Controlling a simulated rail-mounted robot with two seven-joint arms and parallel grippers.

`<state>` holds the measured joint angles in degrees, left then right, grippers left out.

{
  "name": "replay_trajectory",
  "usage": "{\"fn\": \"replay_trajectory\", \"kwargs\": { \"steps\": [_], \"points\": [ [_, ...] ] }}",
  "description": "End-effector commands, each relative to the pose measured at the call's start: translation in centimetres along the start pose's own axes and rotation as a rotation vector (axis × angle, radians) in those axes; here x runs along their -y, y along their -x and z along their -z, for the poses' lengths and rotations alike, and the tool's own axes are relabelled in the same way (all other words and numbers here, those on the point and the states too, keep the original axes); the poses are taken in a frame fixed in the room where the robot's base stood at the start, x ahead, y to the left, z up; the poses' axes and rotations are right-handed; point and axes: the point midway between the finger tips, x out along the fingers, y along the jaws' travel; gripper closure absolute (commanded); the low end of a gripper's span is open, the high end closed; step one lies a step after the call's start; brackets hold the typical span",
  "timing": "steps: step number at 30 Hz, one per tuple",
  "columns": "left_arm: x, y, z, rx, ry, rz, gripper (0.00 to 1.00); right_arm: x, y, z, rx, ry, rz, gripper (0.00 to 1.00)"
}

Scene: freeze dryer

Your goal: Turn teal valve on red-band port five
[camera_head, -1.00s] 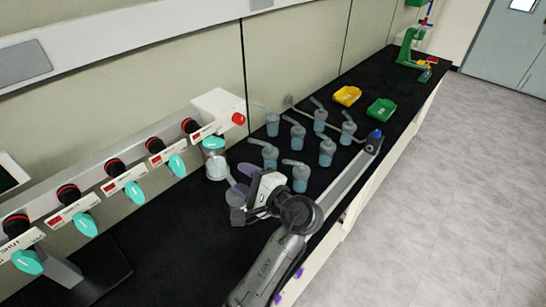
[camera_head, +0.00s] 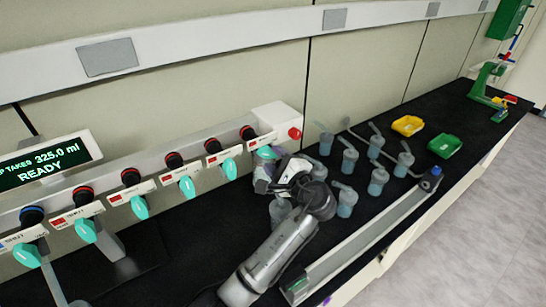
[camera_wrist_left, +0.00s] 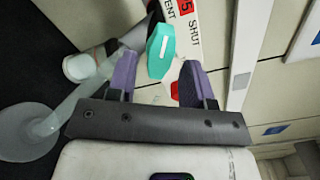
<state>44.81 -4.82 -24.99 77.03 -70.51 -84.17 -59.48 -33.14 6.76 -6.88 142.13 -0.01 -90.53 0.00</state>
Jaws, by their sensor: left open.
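The teal valve (camera_wrist_left: 160,52) shows in the left wrist view beside a label (camera_wrist_left: 187,22) with a red band, the number 5, VENT and SHUT. In the head view the valve (camera_head: 266,153) is at the right end of the port row, partly hidden by my left gripper. My left gripper (camera_wrist_left: 158,68) is open, its purple fingers on either side of the valve's near end. I cannot tell whether either finger touches it. In the head view the left gripper (camera_head: 272,172) is just below and in front of this port. My right gripper is out of view.
Several similar teal valves (camera_head: 187,187) line the manifold to the left. A display (camera_head: 45,160) reads READY. Several flasks (camera_head: 346,200) with bluish contents stand right of my gripper. Yellow (camera_head: 408,125) and green (camera_head: 444,145) trays lie farther back. A grey rail (camera_head: 365,240) runs along the bench front.

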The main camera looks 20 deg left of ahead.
Motion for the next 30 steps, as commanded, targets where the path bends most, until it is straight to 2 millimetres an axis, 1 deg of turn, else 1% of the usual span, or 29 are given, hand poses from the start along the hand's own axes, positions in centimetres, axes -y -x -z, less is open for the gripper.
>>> {"fn": "replay_trajectory", "kwargs": {
  "steps": [3, 6, 16, 30],
  "points": [
    [0.07, -0.8, -0.02, 0.0, 0.001, 0.001, 0.53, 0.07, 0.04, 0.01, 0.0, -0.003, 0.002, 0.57],
    [0.05, -1.16, -0.02, 0.0, 0.001, 0.0, 0.53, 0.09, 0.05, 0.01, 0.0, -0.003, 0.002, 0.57],
    [0.02, -1.32, -0.01, 0.0, 0.001, 0.0, 0.53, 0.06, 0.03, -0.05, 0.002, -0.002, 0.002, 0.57],
    [0.01, -1.29, 0.0, -0.001, 0.001, 0.0, 0.98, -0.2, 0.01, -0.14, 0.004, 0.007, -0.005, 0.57]
  ]
}}
